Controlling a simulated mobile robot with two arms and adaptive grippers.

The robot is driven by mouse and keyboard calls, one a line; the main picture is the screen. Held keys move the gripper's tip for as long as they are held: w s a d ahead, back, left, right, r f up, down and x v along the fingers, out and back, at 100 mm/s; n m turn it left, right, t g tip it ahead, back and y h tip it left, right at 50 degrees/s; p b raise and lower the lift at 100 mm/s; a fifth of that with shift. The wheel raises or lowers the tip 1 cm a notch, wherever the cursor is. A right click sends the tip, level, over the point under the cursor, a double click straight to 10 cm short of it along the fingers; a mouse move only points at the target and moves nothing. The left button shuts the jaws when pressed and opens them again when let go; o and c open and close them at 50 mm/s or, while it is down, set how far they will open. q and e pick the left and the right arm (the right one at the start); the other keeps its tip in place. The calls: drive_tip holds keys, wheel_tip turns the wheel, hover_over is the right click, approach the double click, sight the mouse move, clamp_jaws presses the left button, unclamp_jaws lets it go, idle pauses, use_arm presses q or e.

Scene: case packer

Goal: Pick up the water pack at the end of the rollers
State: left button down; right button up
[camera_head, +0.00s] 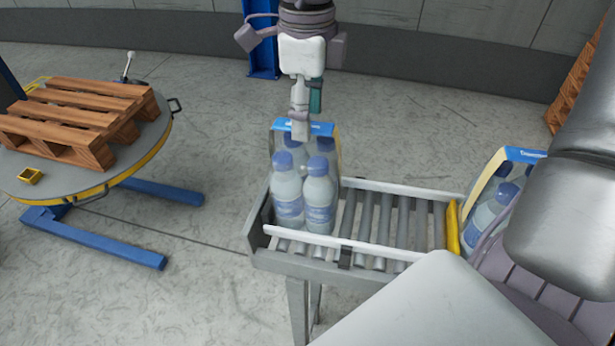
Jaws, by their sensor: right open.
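The water pack (303,203) stands upright at the left end of the roller conveyor (385,222). It has several clear bottles with blue caps and a blue-and-yellow carry strap over the top. My right gripper (300,128) points down at the strap, open, with its fingers over the back part of the pack. The fingers overlap the strap in the picture, and I cannot tell whether they touch it. My left gripper is not in view.
A second water pack (490,205) stands on the right, partly hidden by my arm, beyond a yellow stop (452,229). A wooden pallet (75,118) lies on a round lift table (120,172) at left. The rollers between the packs are bare.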

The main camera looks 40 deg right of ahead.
drive_tip(key=shift+w+d+f, duration=0.1)
drive_tip(key=shift+d+f, duration=0.05)
drive_tip(key=shift+f, duration=1.35)
clamp_jaws()
drive_tip(key=shift+r, duration=0.15)
